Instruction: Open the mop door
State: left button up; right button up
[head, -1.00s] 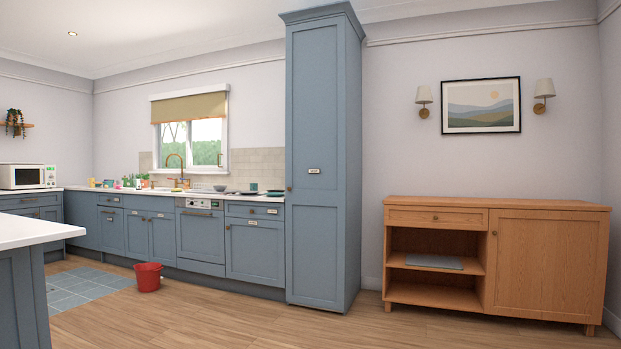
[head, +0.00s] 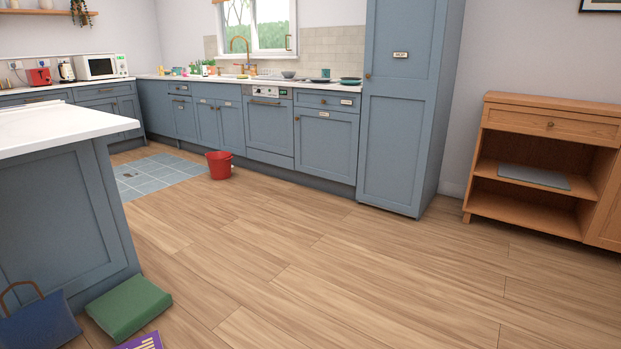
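The tall blue cupboard door (head: 398,125) stands right of the sink run and looks shut. It bears a small white label (head: 400,55) that seems to read "MOP", though the print is tiny. A small round knob (head: 368,76) sits on the door's left edge, a little below the label. The cupboard's top is out of frame. Neither of my grippers shows in the head view, so their state and place are hidden.
A wide stretch of wooden floor (head: 300,250) lies clear before the cupboard. A red bucket (head: 219,165) stands near the blue tiles. A blue island (head: 65,210), a green box (head: 129,306) and a blue bag (head: 40,322) are at left. A wooden sideboard (head: 520,215) stands right.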

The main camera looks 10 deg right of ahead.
aim_at(405, 39)
jog(key=i+z, duration=0.2)
jog(key=i, duration=2.75)
